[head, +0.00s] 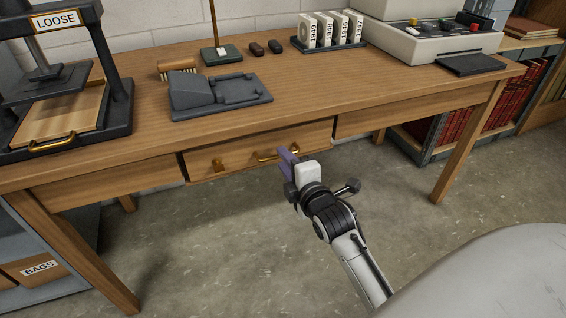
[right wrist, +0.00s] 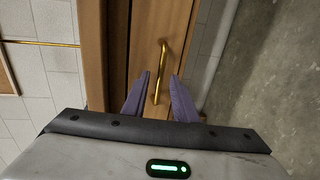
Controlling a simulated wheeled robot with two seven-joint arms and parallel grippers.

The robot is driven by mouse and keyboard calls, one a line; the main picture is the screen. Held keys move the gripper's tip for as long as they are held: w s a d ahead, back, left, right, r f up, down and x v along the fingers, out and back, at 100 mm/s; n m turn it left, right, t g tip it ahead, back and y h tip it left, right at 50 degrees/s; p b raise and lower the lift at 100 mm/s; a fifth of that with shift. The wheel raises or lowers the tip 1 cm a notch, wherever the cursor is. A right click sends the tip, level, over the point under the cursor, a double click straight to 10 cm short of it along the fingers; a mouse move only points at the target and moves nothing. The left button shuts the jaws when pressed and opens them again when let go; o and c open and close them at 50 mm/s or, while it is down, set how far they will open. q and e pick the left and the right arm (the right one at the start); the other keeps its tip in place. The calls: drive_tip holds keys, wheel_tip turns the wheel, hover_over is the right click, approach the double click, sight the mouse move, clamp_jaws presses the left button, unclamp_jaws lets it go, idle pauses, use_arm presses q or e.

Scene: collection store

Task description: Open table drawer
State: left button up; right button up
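The wooden table (head: 300,108) has a drawer (head: 237,158) in its front, and the drawer front looks about flush with the table. A brass bar handle (head: 279,153) is on the drawer, with a small brass fitting to its left. My right gripper (head: 284,156) is at the handle's right end in the head view and hides part of it. In the right wrist view, its two purple fingers (right wrist: 160,80) are apart, one on each side of the handle (right wrist: 163,62). I cannot tell whether either finger touches it. My left gripper is not in view.
A black press labelled LOOSE (head: 120,100) stands at the table's left. A grey device (head: 215,97), a brush (head: 177,68), a rack of numbered blocks (head: 330,42) and a console (head: 430,40) stand on top. The floor (head: 240,240) before the drawer is clear.

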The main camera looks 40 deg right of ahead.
drive_tip(key=shift+x, duration=0.85)
clamp_jaws()
idle(0.8)
